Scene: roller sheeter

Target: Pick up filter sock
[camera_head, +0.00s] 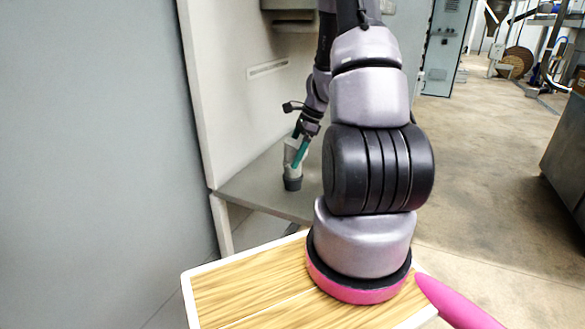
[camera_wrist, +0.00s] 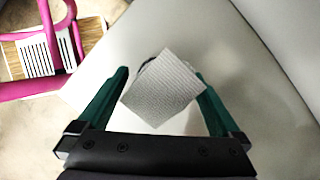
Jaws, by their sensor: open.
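The filter sock appears to be the pale grey, finely ribbed piece (camera_wrist: 163,88) in the middle of the wrist view. In the head view a pale upright piece with a dark lower end (camera_head: 293,183) stands on the grey shelf (camera_head: 262,186), likely the same thing. A darker part behind the ribbed face is mostly hidden.
A pale upright panel (camera_head: 225,80) rises behind and left of the shelf. My arm blocks the shelf's right part in the head view. Open floor (camera_head: 470,150) lies to the right, with a metal unit (camera_head: 570,150) at the right edge.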

